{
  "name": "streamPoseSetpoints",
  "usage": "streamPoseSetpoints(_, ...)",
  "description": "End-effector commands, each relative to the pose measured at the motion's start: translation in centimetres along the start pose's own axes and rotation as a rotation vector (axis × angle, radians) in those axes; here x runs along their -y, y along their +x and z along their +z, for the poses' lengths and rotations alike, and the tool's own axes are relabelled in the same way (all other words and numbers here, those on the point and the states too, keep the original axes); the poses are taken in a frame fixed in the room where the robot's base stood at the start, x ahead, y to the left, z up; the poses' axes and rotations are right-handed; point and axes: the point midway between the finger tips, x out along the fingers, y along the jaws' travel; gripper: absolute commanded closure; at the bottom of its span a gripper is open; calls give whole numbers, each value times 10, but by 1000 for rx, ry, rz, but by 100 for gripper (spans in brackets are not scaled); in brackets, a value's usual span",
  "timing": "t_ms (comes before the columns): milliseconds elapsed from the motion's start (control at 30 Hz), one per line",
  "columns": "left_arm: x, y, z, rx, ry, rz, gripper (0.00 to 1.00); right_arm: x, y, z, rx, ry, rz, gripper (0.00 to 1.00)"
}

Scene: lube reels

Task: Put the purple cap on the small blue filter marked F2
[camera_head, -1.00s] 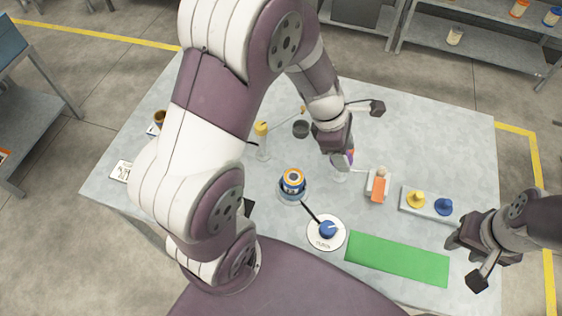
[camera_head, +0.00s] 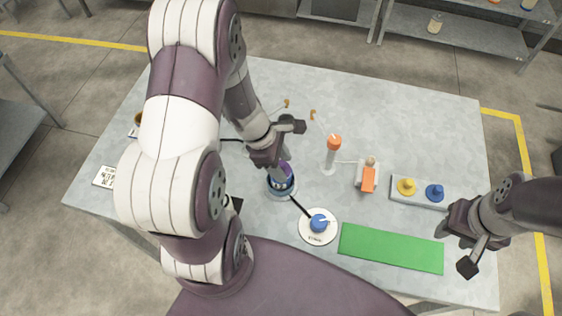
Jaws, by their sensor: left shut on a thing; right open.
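My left gripper (camera_head: 277,160) is shut on the purple cap (camera_head: 287,169), of which only a small part shows. It is right over a small blue filter (camera_head: 280,184) that sits in a round grey-blue holder (camera_head: 281,195). The cap and gripper hide most of the filter's top; I cannot tell whether the cap touches it. Its marking cannot be read. My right gripper (camera_head: 456,243) is open and empty, at the right edge of the table beyond the green mat.
A white disc (camera_head: 306,234) with a blue knob lies in front of the filter. An orange-topped post (camera_head: 334,146), an orange block (camera_head: 368,180) and a tray (camera_head: 422,203) with a yellow and a blue cap stand to the right. The green mat (camera_head: 390,248) is bare.

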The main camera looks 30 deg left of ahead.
Motion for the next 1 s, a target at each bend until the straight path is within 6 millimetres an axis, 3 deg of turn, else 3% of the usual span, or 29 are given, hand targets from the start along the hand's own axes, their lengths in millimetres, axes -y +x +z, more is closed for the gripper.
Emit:
streamPoseSetpoints(67, 0, 4, -1, 0, 0, 0, 75, 0, 4, 0, 0, 0, 0, 57)
streamPoseSetpoints(100, 0, 4, -1, 0, 0, 0, 43, 0, 4, 0, 0, 0, 0, 57)
streamPoseSetpoints(167, 0, 3, -1, 0, 0, 0, 24, 0, 3, 0, 0, 0, 0, 57)
streamPoseSetpoints(200, 0, 3, -1, 0, 0, 0, 21, 0, 3, 0, 0, 0, 0, 57)
streamPoseSetpoints(533, -1, -6, 1, 0, 0, 2, 21, 0, -3, 0, 0, 0, 0, 57)
streamPoseSetpoints(800, -1, -74, 1, -1, 1, 5, 21, 0, -17, -2, 0, 0, 0, 57)
streamPoseSetpoints(1000, -1, -112, 1, 0, 0, 3, 21, 0, -20, -2, 0, 0, 0, 57)
